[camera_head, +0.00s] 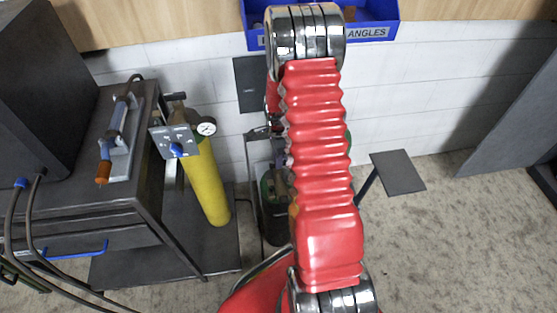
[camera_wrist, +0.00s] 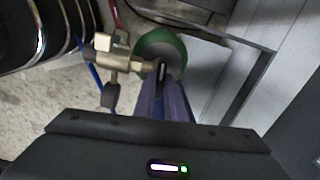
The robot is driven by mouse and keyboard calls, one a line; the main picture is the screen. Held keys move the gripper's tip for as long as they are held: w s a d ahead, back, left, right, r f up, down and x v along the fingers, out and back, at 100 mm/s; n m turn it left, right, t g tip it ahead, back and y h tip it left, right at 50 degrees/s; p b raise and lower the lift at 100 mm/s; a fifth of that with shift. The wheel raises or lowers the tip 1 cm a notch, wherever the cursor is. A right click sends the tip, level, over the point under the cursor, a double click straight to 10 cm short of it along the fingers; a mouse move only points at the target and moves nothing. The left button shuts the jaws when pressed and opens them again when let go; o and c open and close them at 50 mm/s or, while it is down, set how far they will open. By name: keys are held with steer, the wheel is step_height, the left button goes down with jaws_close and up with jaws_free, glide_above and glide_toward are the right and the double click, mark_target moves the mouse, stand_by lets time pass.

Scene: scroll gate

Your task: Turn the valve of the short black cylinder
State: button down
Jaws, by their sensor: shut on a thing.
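The short black cylinder (camera_head: 272,226) stands on the floor behind my red arm, which hides much of it. Its rounded green top (camera_wrist: 168,42) shows in the wrist view. A brass-coloured valve (camera_wrist: 104,64) sits over that top, with a dark knob (camera_wrist: 110,97) on its lower side. My gripper (camera_wrist: 163,82) points at the valve, its purple-blue fingers close together on a dark valve handle (camera_wrist: 162,70) at the right end of the valve. The fingers partly hide the handle. In the head view my gripper is hidden behind the arm.
A yellow cylinder (camera_head: 205,188) with a gauge (camera_head: 206,127) stands left of my arm, beside a dark bench (camera_head: 75,145). A blue bin (camera_head: 375,15) is on the back wall. A dark plate (camera_head: 397,171) is at the right. The carpet right of my arm is mostly clear.

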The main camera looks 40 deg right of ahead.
steer(key=shift+s+d+m, duration=0.1)
steer(key=shift+m, duration=0.5)
steer(key=c, duration=1.8)
jaws_free()
steer(key=shift+r, duration=0.1)
steer(key=shift+r, duration=0.55)
step_height(320, 180, up, 12)
steer(key=shift+r, duration=0.2)
